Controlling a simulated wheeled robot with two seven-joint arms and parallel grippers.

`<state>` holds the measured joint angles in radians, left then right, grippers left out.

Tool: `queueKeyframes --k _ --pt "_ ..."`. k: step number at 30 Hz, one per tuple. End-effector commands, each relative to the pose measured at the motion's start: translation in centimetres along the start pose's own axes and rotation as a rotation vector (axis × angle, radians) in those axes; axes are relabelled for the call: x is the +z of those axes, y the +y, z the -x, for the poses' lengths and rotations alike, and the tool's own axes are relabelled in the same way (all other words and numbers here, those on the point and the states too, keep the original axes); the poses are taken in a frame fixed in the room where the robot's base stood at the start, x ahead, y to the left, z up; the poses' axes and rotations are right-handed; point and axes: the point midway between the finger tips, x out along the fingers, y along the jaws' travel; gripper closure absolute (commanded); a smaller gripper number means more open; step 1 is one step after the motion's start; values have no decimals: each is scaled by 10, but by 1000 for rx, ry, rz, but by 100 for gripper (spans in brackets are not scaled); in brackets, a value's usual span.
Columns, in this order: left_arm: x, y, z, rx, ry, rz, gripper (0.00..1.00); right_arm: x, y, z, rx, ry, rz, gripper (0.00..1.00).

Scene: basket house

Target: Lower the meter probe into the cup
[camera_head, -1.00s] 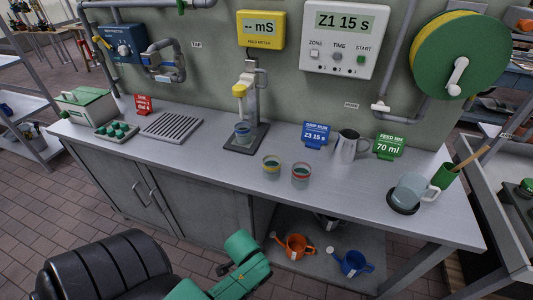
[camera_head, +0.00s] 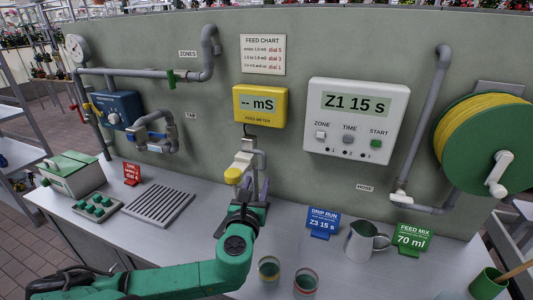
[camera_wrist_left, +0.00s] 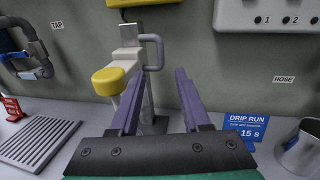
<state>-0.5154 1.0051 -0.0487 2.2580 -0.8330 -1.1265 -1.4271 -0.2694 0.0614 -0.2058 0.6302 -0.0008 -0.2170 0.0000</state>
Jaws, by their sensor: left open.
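The meter probe has a yellow head (camera_head: 233,175) on a grey stand (camera_head: 258,160) below the yellow feed meter (camera_head: 260,107). In the left wrist view the yellow head (camera_wrist_left: 108,80) is just left of my fingers, and the stand's grey looped handle (camera_wrist_left: 153,52) is beyond and between them. My left gripper (camera_head: 252,190) is in front of the stand, open, with its purple fingers (camera_wrist_left: 160,78) apart on either side of the column. I cannot tell whether they touch it. The cup below the probe is hidden by my arm and gripper. My right gripper is out of view.
Two banded cups, one yellow (camera_head: 269,268) and one red (camera_head: 306,283), stand near the front. A metal jug (camera_head: 362,243), a blue sign (camera_head: 323,224) and a green sign (camera_head: 413,238) are to the right. A drain grille (camera_head: 158,206) lies left.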

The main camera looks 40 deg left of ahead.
Motion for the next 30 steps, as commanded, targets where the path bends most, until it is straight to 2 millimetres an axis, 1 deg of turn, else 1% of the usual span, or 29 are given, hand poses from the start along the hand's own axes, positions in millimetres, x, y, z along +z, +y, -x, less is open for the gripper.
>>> queueKeyframes --k 2,6,9,12,14,15,18,22,27,28,29,30 --pt "4 0 -14 1 -4 1 53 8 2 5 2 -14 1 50" --pt "5 1 -48 4 -5 6 53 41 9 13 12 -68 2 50" --pt "4 2 -73 7 -3 8 53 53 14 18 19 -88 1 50" --pt "4 2 -97 7 -1 9 53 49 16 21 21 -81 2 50" --pt "3 2 -110 6 0 9 53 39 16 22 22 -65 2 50" --pt "3 2 -118 7 0 9 53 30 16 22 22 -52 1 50" --pt "1 2 -132 5 2 9 53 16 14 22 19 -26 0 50" --pt "0 1 -138 2 3 9 53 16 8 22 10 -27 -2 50" --pt "-1 1 -138 2 4 8 53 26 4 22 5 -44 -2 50" --pt "-1 1 -138 2 4 8 57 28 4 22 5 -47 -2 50" --pt "-1 1 -138 2 4 8 68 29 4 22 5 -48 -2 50" --pt "-1 1 -138 2 4 8 84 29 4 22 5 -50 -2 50"
